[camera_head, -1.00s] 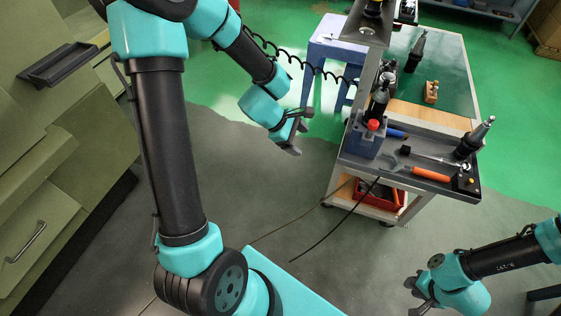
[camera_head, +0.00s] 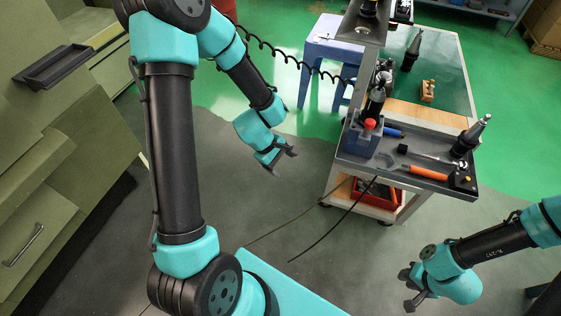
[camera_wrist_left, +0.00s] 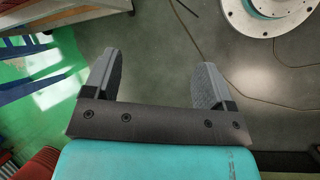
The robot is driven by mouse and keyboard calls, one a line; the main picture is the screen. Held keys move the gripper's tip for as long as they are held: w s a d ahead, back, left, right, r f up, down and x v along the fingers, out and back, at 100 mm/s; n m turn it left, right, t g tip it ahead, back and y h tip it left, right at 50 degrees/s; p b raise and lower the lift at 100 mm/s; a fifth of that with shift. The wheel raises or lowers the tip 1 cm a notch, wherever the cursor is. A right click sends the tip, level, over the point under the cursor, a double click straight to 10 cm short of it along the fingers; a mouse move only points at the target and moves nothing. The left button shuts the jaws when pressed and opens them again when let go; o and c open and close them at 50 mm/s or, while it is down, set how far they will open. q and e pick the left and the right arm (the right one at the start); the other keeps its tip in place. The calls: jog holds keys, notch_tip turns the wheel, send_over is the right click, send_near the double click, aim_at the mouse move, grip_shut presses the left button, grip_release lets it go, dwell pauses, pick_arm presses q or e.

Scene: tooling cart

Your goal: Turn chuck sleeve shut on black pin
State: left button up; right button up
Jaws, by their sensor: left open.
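A black tool holder (camera_head: 375,102) stands upright in a blue block (camera_head: 368,139) at the cart's near left corner; it looks like the chuck, but its sleeve and any black pin are too small to make out. A red-topped part (camera_head: 369,124) is at the block's front. My left gripper (camera_head: 281,162) is open and empty, over the floor left of the cart and apart from it. In the left wrist view both fingers (camera_wrist_left: 158,65) stand wide apart with only floor between them. My right gripper (camera_head: 408,288) appears open and empty, low at the right, in front of the cart.
The cart's grey tray (camera_head: 434,182) holds an orange-handled tool (camera_head: 428,173), a hammer-like tool (camera_head: 425,155) and a black cone holder (camera_head: 468,138). A red bin (camera_head: 381,194) sits below. A blue stool (camera_head: 333,38) stands behind left. The floor left of the cart is clear.

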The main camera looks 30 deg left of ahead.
pick_arm(q)
jog(key=shift+r, duration=0.1)
jog(key=n+t+h, duration=0.8)
jog(key=n+h, duration=0.1)
jog(key=h, duration=0.1)
send_near(369, 97)
jog(key=v, duration=0.5)
jog(key=shift+w+a+r, duration=0.1)
jog(key=shift+w+r, duration=0.05)
jog(key=shift+w, duration=0.05)
jog(key=x, duration=1.7)
jog(key=shift+d+f, duration=0.2)
jog(key=shift+d, duration=0.1)
